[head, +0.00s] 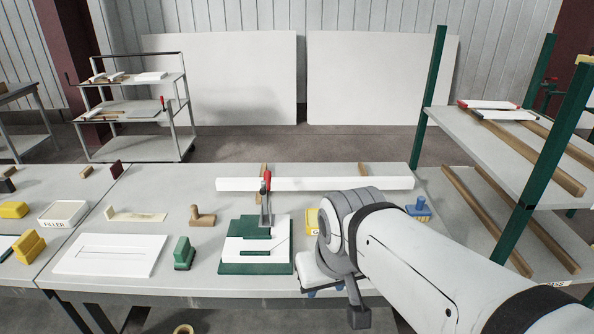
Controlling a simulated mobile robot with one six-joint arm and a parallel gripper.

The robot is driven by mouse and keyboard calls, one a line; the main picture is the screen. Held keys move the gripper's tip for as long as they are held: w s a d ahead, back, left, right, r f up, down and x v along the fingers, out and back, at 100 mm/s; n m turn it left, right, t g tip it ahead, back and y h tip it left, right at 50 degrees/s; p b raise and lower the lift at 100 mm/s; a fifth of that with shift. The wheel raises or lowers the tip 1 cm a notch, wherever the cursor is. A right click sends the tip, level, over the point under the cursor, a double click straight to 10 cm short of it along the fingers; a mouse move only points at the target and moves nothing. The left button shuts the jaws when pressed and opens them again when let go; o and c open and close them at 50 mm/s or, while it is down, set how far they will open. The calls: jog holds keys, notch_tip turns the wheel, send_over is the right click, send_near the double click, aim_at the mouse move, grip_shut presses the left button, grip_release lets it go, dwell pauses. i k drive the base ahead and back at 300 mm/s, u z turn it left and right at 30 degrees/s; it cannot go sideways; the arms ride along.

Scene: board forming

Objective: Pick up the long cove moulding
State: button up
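A long white strip (300,184), which looks like the long cove moulding, lies left to right along the back of the grey worktable (190,283). It rests across wooden supports, and its profile is too small to make out. My arm reaches in from the lower right, and its wrist covers part of the table in front of the strip's right half. The end of my arm, with what looks like my gripper (359,316), hangs down at the table's front edge, apart from the strip. Its fingers are not clearly visible, and I cannot see anything held.
A green and white fixture with a red-handled clamp (266,200) stands in front of the strip. A blue-handled tool (419,208) sits near its right end. A green-post rack (470,140) stands at right. A white panel (110,255) and FILLER box (64,213) lie left.

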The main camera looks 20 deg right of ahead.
aim_at(344, 183)
jog(key=i, duration=0.85)
jog(key=u, duration=0.05)
